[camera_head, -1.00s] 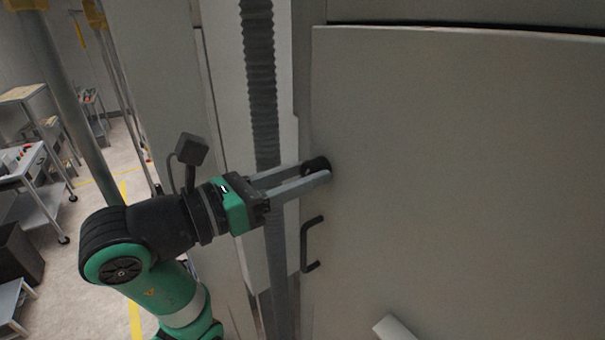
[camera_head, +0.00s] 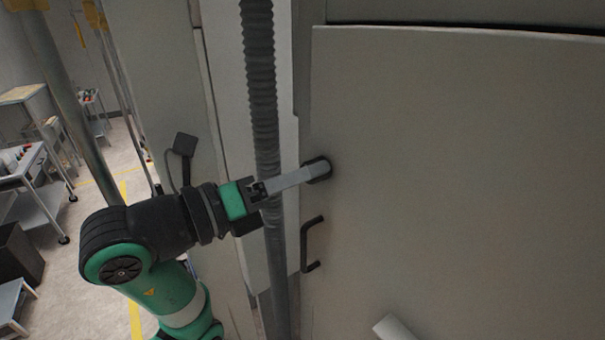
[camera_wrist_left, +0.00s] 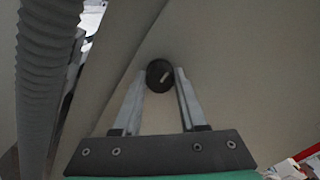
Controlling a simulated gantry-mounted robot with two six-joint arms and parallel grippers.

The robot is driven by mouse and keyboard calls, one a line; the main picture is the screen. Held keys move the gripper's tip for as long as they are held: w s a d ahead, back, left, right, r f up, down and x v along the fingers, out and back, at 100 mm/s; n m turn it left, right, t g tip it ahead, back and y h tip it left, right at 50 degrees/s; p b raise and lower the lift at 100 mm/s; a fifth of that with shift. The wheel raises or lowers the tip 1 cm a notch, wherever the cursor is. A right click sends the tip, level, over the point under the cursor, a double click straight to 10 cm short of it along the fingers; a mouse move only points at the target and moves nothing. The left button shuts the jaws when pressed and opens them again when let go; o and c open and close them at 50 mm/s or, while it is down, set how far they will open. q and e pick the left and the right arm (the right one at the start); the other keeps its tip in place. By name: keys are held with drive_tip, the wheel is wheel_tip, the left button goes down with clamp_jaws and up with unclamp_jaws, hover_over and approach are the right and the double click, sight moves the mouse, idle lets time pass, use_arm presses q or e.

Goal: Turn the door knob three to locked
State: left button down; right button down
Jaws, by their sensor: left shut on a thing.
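The black door knob (camera_head: 318,168) sits near the left edge of the large grey door (camera_head: 460,190). My left gripper (camera_head: 316,172) is shut on the knob, with its fingers partly covering it in the head view. In the left wrist view the round knob (camera_wrist_left: 159,75) lies between the two fingertips, and a pale mark runs slantwise across its face. My left gripper (camera_wrist_left: 160,80) has one finger on each side of it.
A black pull handle (camera_head: 311,244) is on the door just below the knob. A ribbed grey hose (camera_head: 260,90) runs down left of the door. A pale bar-like part (camera_head: 397,328) shows at the bottom edge. Trolleys (camera_head: 35,185) stand on the floor at far left.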

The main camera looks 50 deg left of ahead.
idle(0.3)
use_arm(q)
drive_tip(key=shift+c, duration=2.2)
unclamp_jaws()
